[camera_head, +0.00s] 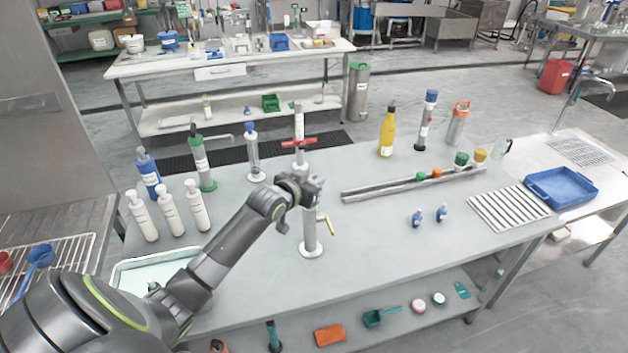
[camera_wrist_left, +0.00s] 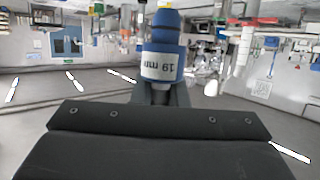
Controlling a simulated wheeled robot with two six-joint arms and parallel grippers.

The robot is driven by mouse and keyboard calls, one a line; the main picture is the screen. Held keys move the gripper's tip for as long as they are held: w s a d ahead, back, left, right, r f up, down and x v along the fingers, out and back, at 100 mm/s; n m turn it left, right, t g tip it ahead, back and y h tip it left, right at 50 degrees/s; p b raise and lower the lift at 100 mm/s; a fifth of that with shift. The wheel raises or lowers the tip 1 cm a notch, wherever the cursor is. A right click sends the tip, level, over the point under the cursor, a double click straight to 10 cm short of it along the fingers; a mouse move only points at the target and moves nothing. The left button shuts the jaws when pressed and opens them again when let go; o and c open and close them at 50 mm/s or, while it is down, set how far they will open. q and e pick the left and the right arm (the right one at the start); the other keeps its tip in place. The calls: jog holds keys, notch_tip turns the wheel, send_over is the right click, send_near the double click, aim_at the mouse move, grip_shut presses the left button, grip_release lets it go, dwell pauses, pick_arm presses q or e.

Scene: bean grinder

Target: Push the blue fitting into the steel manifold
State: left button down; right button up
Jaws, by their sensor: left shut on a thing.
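My left gripper (camera_head: 312,188) is over the middle of the table, above a steel post. It is shut on the blue fitting (camera_wrist_left: 163,62), which has a white band marked "19 mm". In the left wrist view the fitting stands upright between the fingers; in the head view I cannot make it out behind the gripper. The steel manifold (camera_head: 380,188) looks to be the long bar lying on the table to the right of my gripper, apart from it. A green fitting (camera_head: 420,177) and an orange fitting (camera_head: 436,173) sit along it. My right gripper is not in view.
The steel post (camera_head: 310,232) with a yellow lever stands under my gripper. Two small blue-capped pieces (camera_head: 417,217) (camera_head: 441,213) stand in front of the bar. White bottles (camera_head: 168,212) stand at left, a yellow bottle (camera_head: 387,135) behind. The front middle of the table is clear.

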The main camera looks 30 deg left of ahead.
pick_arm(q)
jog(key=shift+p, duration=0.45)
dwell(0.9)
jog(key=shift+s+f+b, duration=0.1)
jog(key=shift+f+b, duration=0.85)
jog(key=shift+f, duration=0.65)
jog(key=shift+f, duration=0.25)
jog(key=c, duration=1.3)
grip_release()
jog(key=shift+c, duration=0.2)
jog(key=b+v, duration=0.2)
jog(key=v, duration=1.5)
jog(key=shift+s, duration=0.15)
